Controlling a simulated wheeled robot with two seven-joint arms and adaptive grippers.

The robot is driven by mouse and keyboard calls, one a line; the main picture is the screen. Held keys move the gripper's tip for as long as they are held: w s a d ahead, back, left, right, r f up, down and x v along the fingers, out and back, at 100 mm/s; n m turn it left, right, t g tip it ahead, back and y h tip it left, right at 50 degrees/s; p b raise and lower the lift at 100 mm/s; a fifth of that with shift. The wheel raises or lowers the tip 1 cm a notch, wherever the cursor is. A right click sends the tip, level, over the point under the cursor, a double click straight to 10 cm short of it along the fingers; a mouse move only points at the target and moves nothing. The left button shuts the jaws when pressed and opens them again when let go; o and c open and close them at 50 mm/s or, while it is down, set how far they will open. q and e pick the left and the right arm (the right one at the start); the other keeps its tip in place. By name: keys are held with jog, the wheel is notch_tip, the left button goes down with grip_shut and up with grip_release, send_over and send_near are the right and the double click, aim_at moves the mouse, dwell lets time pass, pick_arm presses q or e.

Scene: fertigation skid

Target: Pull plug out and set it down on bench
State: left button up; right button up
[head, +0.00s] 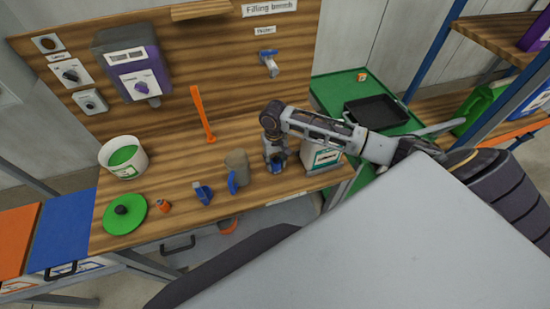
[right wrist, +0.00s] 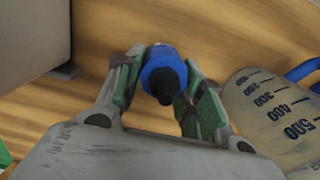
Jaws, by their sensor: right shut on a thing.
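My right gripper (head: 276,158) reaches down over the wooden bench (head: 220,150), between the measuring jug and a white container. In the right wrist view its green-padded fingers (right wrist: 165,88) are shut on a blue round plug (right wrist: 160,72) with a black end facing the camera. A little of the plug's blue also shows in the head view (head: 279,160). Bench wood lies behind it; I cannot tell whether the plug touches the bench. My left gripper is not in view.
The jug (head: 237,165) stands close beside the right gripper, the white container (head: 321,154) on its other side. A blue-and-grey item (head: 203,193), an orange item (head: 163,206), a green lid (head: 124,214) and a bucket (head: 123,158) are on the bench's left part.

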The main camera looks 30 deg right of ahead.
jog(key=shift+f, duration=0.1)
jog(key=o, duration=1.2)
notch_tip(320, 180, up, 12)
jog(key=shift+w, duration=0.3)
jog(key=shift+d, duration=0.1)
